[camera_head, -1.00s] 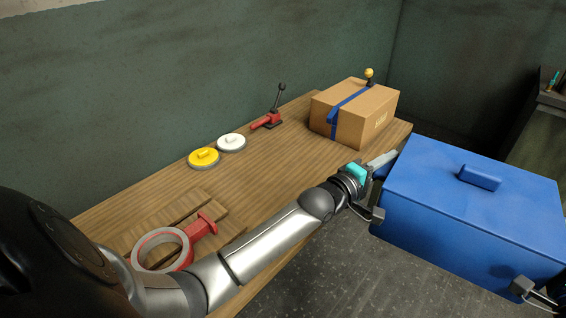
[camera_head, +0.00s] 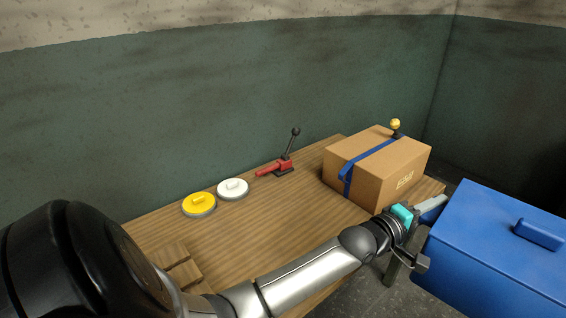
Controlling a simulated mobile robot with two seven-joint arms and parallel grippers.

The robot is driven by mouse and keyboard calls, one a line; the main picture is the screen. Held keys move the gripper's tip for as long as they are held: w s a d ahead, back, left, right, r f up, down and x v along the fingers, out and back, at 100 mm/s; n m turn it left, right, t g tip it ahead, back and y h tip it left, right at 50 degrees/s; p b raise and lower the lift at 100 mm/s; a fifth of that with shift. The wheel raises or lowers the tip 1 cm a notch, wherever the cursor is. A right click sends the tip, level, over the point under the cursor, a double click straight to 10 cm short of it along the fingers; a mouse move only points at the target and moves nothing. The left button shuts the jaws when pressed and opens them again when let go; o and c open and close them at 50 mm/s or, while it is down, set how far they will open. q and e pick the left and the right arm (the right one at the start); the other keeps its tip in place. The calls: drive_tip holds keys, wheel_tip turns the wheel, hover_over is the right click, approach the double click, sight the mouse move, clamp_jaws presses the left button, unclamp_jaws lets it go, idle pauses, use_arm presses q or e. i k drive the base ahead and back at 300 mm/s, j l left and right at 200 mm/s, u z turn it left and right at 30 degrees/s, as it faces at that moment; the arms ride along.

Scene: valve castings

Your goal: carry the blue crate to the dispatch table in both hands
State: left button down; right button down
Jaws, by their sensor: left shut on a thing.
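The blue crate (camera_head: 478,255) is at the right, with a closed lid and a raised blue handle (camera_head: 538,234) on top. Its right and lower parts are cut off by the frame. My left gripper (camera_head: 424,238) is shut on the crate's near left side; the exact contact is partly hidden. The crate is beside the right end of a wooden table (camera_head: 262,228), not on it. I cannot tell whether that is the dispatch table. My right gripper is out of view.
On the table are a cardboard box (camera_head: 378,165) with a blue strap, a red clamp (camera_head: 282,166) with a black lever, a white disc (camera_head: 233,188), a yellow disc (camera_head: 198,203) and wooden slats (camera_head: 178,262). The table's middle is clear. A green wall (camera_head: 220,100) stands behind.

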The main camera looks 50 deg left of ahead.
sight(270, 228)
drive_tip(key=i+u, duration=0.1)
drive_tip(key=i, duration=0.5)
drive_tip(key=i+l, duration=0.1)
drive_tip(key=i, duration=0.55)
drive_tip(key=u, duration=2.7)
